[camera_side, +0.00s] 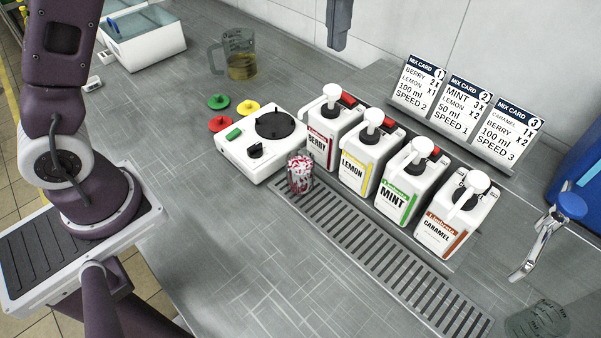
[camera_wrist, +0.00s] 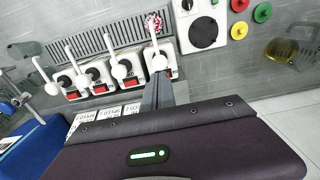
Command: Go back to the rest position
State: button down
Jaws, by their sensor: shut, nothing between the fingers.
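My gripper (camera_side: 337,30) hangs at the top edge of the side view, high above the counter and behind the bottles, shut and empty. Its shut fingers also show in the wrist view (camera_wrist: 157,92), pointing at the berry bottle end of the row. A clear cup with red and white contents (camera_side: 300,172) stands at the drip grate's upper end, beside the mixer. The white mixer base (camera_side: 240,150) has a dark round plate, a black knob and a green button. Most of my wrist is outside the side view.
Berry (camera_side: 318,150), lemon (camera_side: 353,165), mint (camera_side: 397,204) and caramel (camera_side: 440,236) pump bottles line the grate (camera_side: 380,260). Mix cards (camera_side: 465,105) stand behind. Coloured lids (camera_side: 220,123), a jug (camera_side: 241,65), a white bin (camera_side: 145,45), a tap (camera_side: 545,235) and a glass (camera_side: 537,318) surround them. The front counter is clear.

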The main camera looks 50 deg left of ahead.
jog(key=shift+s+r, duration=0.1)
jog(key=s+a+r+t, duration=0.2)
jog(key=s+r, duration=0.1)
jog(key=s, duration=0.5)
jog(key=s+a+r+t, duration=0.1)
jog(key=s+a+r, duration=0.15)
jog(key=s, duration=0.45)
jog(key=s+f+t, duration=0.1)
jog(key=s+f, duration=0.2)
jog(key=s, duration=0.3)
jog(key=s+a+f+t, duration=0.1)
jog(key=s+f, duration=0.2)
jog(key=s, duration=0.2)
jog(key=shift+s+a+t, duration=0.3)
jog(key=shift+s, duration=0.05)
